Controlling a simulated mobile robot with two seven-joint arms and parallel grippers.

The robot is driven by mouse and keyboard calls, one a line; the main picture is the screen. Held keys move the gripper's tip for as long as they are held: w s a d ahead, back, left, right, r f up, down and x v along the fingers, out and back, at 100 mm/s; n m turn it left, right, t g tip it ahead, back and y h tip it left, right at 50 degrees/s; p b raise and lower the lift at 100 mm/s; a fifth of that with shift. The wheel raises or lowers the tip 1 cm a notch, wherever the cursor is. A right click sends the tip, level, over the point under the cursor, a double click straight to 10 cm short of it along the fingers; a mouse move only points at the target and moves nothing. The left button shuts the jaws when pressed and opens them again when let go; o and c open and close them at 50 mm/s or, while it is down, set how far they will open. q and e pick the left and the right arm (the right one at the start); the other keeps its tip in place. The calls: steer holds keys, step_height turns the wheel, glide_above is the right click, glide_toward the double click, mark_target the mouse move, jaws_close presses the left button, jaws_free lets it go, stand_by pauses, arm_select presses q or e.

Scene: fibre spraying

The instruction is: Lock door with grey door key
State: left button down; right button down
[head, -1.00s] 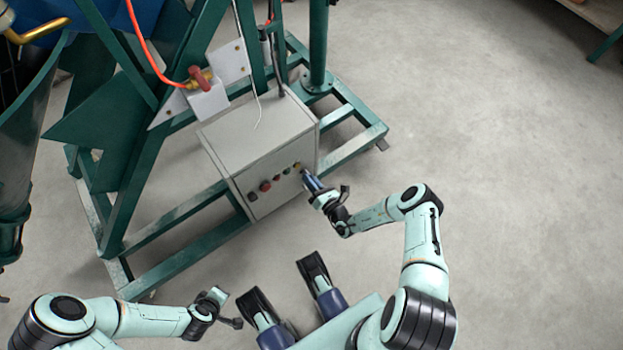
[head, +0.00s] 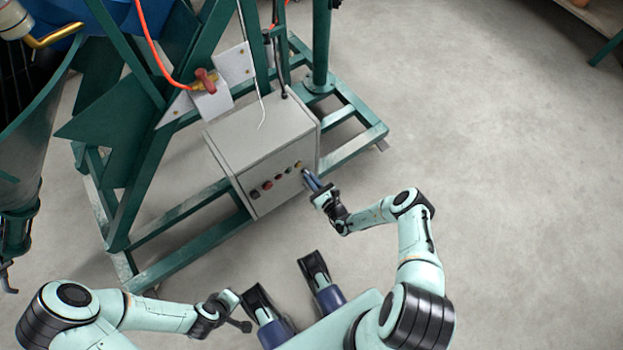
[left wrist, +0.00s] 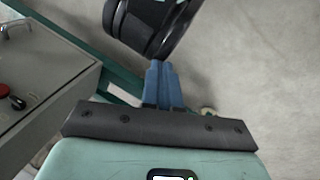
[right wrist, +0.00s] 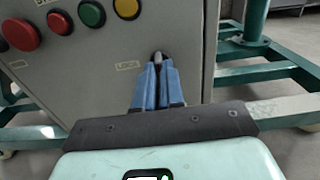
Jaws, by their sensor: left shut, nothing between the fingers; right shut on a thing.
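The grey control box (head: 262,135) stands on the green frame, and its front panel is its door. The right wrist view shows the panel (right wrist: 110,75) close up, with a "LOCK" label beside the right gripper's tips. My right gripper (right wrist: 158,62) is shut on the small grey door key (right wrist: 157,57) at the panel's right side; it also shows in the head view (head: 309,176). The blue fingers hide most of the key and the lock. My left gripper (left wrist: 164,68) is shut and empty, low at the left in the head view (head: 232,297).
Red, green and yellow buttons (right wrist: 94,14) sit on the panel, left of the right gripper. Green frame beams (head: 190,252) surround the box near the floor. An orange hose (head: 150,50) hangs above. Open concrete floor (head: 480,150) lies to the right.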

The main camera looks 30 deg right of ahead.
stand_by(0.3)
steer(key=c, duration=1.2)
jaws_free()
steer(key=shift+c, duration=0.2)
